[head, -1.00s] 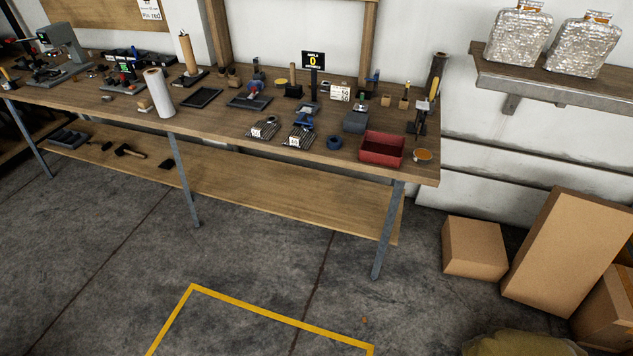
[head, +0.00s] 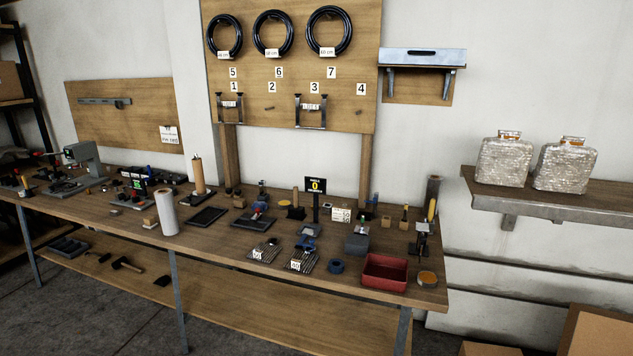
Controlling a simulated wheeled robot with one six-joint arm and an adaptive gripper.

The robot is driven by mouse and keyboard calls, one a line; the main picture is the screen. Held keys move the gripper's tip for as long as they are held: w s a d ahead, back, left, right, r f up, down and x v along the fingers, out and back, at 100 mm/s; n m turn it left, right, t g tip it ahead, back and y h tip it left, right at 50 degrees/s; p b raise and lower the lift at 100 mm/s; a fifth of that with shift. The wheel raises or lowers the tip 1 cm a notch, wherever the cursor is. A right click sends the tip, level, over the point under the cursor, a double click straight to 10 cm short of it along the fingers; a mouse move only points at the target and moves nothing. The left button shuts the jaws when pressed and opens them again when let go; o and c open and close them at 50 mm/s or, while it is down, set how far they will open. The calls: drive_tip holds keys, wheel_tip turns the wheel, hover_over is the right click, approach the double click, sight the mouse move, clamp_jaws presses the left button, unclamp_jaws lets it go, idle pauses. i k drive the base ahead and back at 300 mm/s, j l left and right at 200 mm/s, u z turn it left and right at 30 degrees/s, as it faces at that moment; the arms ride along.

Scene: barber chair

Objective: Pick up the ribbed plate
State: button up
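Two small dark ribbed plates lie side by side near the front edge of the workbench (head: 215,247). The left ribbed plate (head: 262,256) and the right ribbed plate (head: 308,266) each carry a small white label, too small to read surely. I cannot tell which one the task names. Blue and dark items sit at or just behind their back edges. My gripper is not in view.
A red bin (head: 385,272) and a blue ring (head: 336,266) stand to the right of the plates. A sign on a post (head: 316,186) rises behind them. A paper roll (head: 166,213) stands left. A wall shelf (head: 545,208) holds two textured bottles.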

sight(267, 246)
drive_tip(key=i+j, duration=0.1)
drive_tip(key=i, duration=0.75)
drive_tip(key=i+j, duration=0.1)
drive_tip(key=i, duration=0.7)
drive_tip(key=i+j+z, duration=0.1)
drive_tip(key=i, duration=0.75)
